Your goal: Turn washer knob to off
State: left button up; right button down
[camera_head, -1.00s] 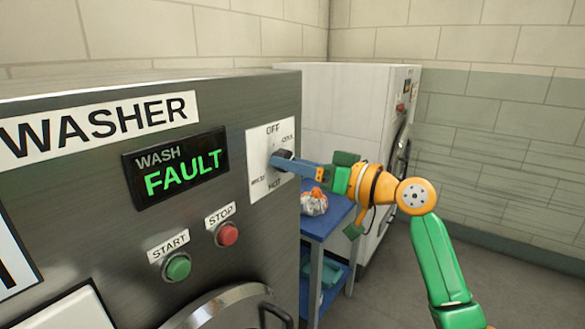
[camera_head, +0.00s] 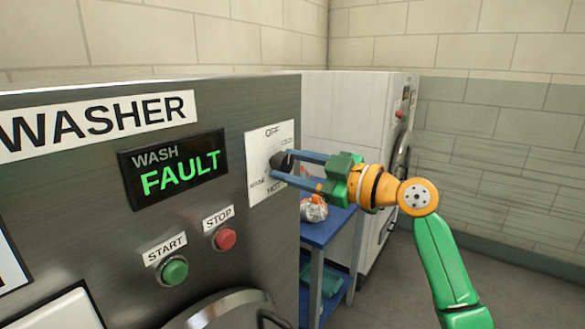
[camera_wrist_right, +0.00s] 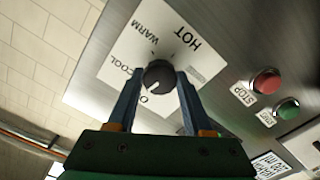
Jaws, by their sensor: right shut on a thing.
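The washer (camera_head: 75,190) fills the left of the head view, with a lit "WASH FAULT" display (camera_head: 175,170). Its black knob (camera_head: 279,161) sits on a white dial plate (camera_head: 260,140) marked OFF at the top and HOT at the bottom. My right gripper (camera_head: 288,164) reaches in from the right and is shut on the knob, one blue finger on each side. My left gripper is not in view.
A red stop button (camera_head: 225,238) and a green start button (camera_head: 174,270) sit left of and below the dial. A blue table (camera_head: 325,228) with a wrapped bundle (camera_head: 314,208) stands beside the washer, before a white machine (camera_head: 345,110).

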jog(key=shift+n, duration=1)
jog(key=shift+c, duration=1.5)
grip_release()
jog(key=b+v, duration=0.3)
jog(key=v, duration=0.4)
